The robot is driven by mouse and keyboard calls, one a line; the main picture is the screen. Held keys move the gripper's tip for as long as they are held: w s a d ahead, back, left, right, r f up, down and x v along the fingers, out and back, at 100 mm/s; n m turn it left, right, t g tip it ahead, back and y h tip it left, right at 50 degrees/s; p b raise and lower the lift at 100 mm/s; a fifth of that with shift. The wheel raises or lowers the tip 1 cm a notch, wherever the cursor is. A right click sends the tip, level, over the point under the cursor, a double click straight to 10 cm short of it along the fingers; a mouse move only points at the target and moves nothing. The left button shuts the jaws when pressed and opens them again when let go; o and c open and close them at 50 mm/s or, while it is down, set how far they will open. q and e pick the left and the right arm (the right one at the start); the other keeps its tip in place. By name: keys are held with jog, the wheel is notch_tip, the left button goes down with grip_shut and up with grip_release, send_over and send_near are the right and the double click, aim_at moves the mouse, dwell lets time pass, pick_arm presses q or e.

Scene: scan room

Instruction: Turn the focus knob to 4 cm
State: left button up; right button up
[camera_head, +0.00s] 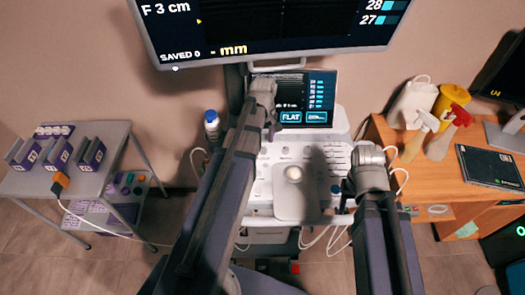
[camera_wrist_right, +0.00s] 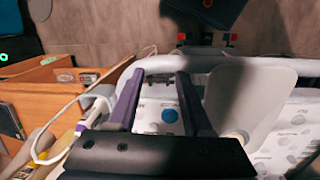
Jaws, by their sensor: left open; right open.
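The large monitor (camera_head: 275,25) of the scan machine reads "F 3 cm", "SAVED 0" and "- mm". Below it is the white control panel (camera_head: 265,185) with buttons and a round pale ball. A small blue knob (camera_head: 336,189) shows at the panel's right, just left of my right gripper (camera_head: 368,158). In the right wrist view, a round blue knob (camera_wrist_right: 169,116) lies below and between the two open, empty fingers of that gripper (camera_wrist_right: 162,98). My left gripper (camera_head: 263,92) is open in front of the small screen's left side. No knob marking is legible.
The small touchscreen (camera_head: 307,98) shows "FLAT". A blue-capped bottle (camera_head: 211,124) stands left of the panel. A grey side table (camera_head: 105,178) holds purple probe holders. A wooden desk (camera_head: 440,170) at right holds spray bottles and a dark tablet (camera_head: 490,167). Cables hang below the panel.

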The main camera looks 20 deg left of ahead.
aim_at(264, 149)
pick_arm(q)
notch_tip(264, 149, down, 4)
jog(key=b, duration=0.2)
jog(key=shift+r+b, duration=0.2)
jog(key=shift+b, duration=0.1)
pick_arm(e)
jog(key=f, duration=0.3)
jog(key=shift+a+f, duration=0.3)
pick_arm(q)
jog(key=shift+r, duration=0.1)
grip_shut()
